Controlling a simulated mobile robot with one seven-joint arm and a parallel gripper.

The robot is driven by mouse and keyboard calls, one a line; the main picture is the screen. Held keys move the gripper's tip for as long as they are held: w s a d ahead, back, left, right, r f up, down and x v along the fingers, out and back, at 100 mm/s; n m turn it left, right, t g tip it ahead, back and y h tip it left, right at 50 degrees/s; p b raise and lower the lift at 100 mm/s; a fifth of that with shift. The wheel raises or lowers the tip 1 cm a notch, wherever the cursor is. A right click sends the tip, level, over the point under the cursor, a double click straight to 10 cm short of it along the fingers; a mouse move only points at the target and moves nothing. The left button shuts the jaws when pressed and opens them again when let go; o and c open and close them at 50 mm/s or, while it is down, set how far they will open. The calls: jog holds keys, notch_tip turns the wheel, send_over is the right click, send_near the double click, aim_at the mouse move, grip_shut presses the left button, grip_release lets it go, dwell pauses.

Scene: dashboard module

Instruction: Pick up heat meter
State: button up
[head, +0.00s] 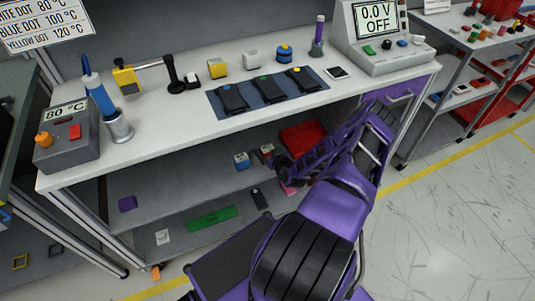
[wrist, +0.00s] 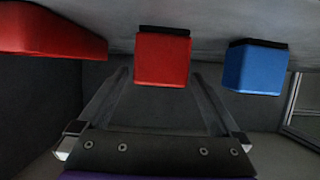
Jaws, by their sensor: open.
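No label marks anything as the heat meter, so I cannot tell for sure which thing it is. A small red block (wrist: 162,58) with a dark cap sits on the shelf under the bench, centred in the wrist view. It also shows, small, in the head view (head: 267,150). My gripper (wrist: 160,74) is open, its two fingers apart on either side of the block in the picture. How far the block is from the fingertips cannot be told. In the head view my arm reaches under the bench top and the fingers are hard to make out.
A blue block (wrist: 256,68) stands right of the red one in the wrist view. A larger red box (wrist: 45,28) is at its left. The bench top (head: 170,140) is above my gripper.

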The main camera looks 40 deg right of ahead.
jog(key=shift+w, duration=0.2)
jog(key=c, duration=1.4)
jog(key=shift+c, duration=0.6)
jog(key=shift+r, duration=0.1)
